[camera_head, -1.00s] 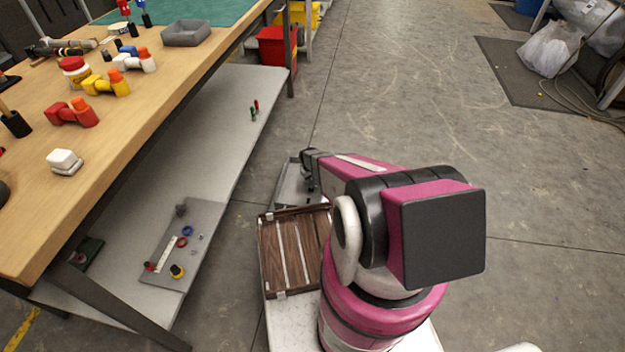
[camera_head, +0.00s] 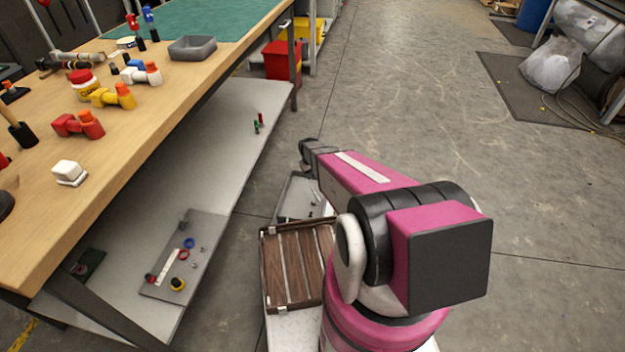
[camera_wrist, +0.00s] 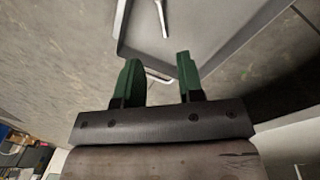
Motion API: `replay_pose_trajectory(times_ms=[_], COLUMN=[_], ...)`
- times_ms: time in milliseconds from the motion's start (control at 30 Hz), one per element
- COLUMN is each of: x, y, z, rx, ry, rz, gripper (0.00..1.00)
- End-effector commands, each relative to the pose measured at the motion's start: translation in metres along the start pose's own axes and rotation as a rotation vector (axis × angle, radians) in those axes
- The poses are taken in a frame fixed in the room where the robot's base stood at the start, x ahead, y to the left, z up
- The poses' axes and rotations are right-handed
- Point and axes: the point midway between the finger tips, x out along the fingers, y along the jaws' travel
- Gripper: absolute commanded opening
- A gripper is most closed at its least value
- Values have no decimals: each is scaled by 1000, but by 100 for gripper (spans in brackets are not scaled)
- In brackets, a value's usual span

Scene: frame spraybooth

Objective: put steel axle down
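My gripper (camera_wrist: 158,62) shows two green fingers spread apart in the wrist view, with nothing clasped between them. Beyond the fingertips lies a grey tray (camera_wrist: 215,40). A slim, pale metal piece (camera_wrist: 162,18) lies in it, partly cut off by the top edge; it may be the steel axle, but I cannot be sure. In the head view the grey tray (camera_head: 291,200) sits on the floor side of the wooden case, with small items in it. My gripper is above its far end there, its fingers too small to make out.
A slatted wooden case (camera_head: 297,262) lies beside my arm's base. The workbench (camera_head: 150,110) at left holds coloured fittings and a grey bin (camera_head: 192,48). Its lower shelf (camera_head: 215,170) carries a grey board (camera_head: 190,250) with small parts. Open floor (camera_head: 430,130) lies to the right.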

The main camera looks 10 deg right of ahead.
Motion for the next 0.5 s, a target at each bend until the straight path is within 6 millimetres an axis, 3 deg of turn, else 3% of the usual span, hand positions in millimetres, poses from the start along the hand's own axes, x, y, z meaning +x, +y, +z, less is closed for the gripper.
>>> replay_pose_trajectory(times_ms=[33, 200, 400, 500], x=[-35, -133, -227, -257], y=[-1, -4, -13, -17], z=[24, 85, 159, 186], rx=[17, 84, 153, 176], ry=[3, 1, -3, -5], rz=[-8, -46, -95, -113], gripper=[35, 35, 35, 35])
